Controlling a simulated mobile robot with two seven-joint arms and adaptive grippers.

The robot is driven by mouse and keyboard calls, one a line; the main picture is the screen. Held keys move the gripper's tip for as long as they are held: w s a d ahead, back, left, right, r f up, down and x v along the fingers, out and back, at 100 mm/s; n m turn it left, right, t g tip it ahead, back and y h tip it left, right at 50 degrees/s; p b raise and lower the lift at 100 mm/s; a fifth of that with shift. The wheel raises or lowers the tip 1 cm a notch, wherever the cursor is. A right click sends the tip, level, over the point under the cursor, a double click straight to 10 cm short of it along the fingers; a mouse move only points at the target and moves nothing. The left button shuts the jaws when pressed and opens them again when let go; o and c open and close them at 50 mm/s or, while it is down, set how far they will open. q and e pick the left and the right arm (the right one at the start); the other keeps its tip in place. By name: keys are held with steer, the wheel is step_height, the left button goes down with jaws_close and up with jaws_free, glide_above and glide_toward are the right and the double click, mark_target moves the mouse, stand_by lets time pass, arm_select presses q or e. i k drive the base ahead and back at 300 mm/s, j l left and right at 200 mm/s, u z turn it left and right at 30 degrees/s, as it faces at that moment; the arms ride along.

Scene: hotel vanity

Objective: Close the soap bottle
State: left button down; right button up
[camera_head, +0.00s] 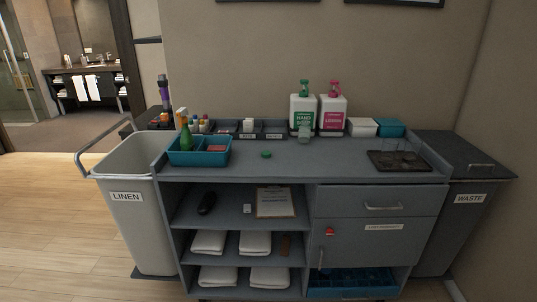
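A white bottle with a green label reading "HAND" and a green pump top (303,112) stands upright at the back of the cart top. A small, clear or greyish container (304,134) stands just in front of it; its top is too small to make out. A small round green piece that looks like a cap (266,154) lies alone on the cart top (310,168), to the left and nearer the front. Neither of my grippers is in view.
A white bottle with a pink pump (333,112) stands to the right. A teal caddy (200,152) holding a green bottle is at the left, and a dark tray (399,162) at the right. The middle front of the top is clear. Linen (128,215) and waste (462,205) bins flank the cart.

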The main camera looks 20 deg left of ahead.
mark_target(304, 131)
steer(key=i+j, duration=0.65)
steer(key=i, duration=0.15)
